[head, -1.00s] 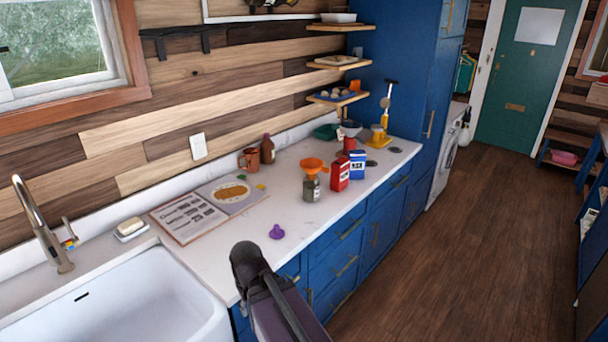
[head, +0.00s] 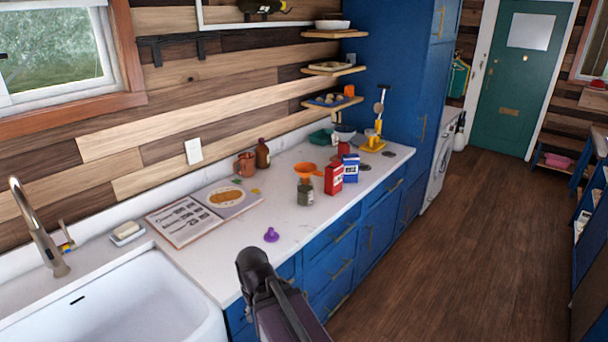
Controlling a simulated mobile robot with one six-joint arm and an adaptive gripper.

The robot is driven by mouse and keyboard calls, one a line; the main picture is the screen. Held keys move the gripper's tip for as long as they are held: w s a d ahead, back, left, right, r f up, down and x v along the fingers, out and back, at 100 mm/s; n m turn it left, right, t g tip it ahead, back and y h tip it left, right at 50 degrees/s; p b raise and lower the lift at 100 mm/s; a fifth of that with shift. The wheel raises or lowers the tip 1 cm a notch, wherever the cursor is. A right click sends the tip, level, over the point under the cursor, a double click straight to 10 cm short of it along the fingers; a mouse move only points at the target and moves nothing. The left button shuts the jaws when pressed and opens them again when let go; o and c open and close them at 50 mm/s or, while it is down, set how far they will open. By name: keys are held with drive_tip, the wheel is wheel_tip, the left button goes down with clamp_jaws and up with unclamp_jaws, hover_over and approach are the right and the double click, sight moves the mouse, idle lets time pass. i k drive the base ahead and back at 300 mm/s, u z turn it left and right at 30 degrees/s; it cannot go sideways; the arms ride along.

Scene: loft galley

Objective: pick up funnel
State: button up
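An orange funnel (head: 305,169) sits on top of a greenish glass jar (head: 305,192) on the white counter, its wide mouth up. A dark part of my arm shows at the bottom middle, in front of the counter edge and apart from both. I cannot make out gripper fingers in the head view.
A red box (head: 333,179) and a blue-and-white box (head: 350,169) stand right of the jar. An open book (head: 190,219) lies to the left, with a mug (head: 245,164) and brown bottle (head: 262,153) behind. The sink (head: 120,305) is at left; floor (head: 470,240) at right is clear.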

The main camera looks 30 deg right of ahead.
sight(305, 170)
drive_tip(key=z, duration=0.05)
drive_tip(key=i, duration=0.95)
